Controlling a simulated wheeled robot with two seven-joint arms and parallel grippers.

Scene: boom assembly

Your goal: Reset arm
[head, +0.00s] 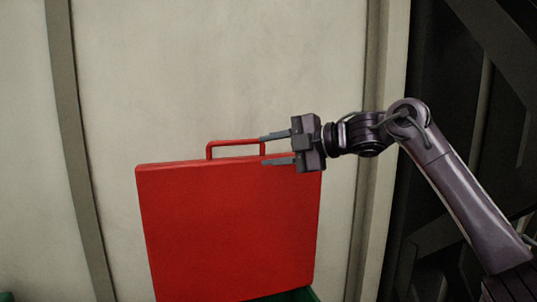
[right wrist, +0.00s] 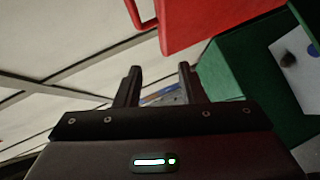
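My right gripper (head: 263,150) is at the upper right of a red case (head: 230,230) in the head view, its two fingers pointing left. The fingers are spread apart with nothing between them that I can see. The case stands upright with a handle (head: 235,144) on its top edge; the fingertips overlap the right end of the handle and the top edge in the picture. In the right wrist view my right gripper (right wrist: 158,80) shows two separated fingers, and the red case (right wrist: 190,22) lies beyond them, apart from the fingertips. My left gripper is not in view.
A green box (right wrist: 235,75) is beside the red case in the right wrist view, with a pale panel (right wrist: 292,50) at its right. A green edge (head: 290,296) shows below the case in the head view. A pale wall (head: 220,60) is behind; dark beams (head: 480,100) are at right.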

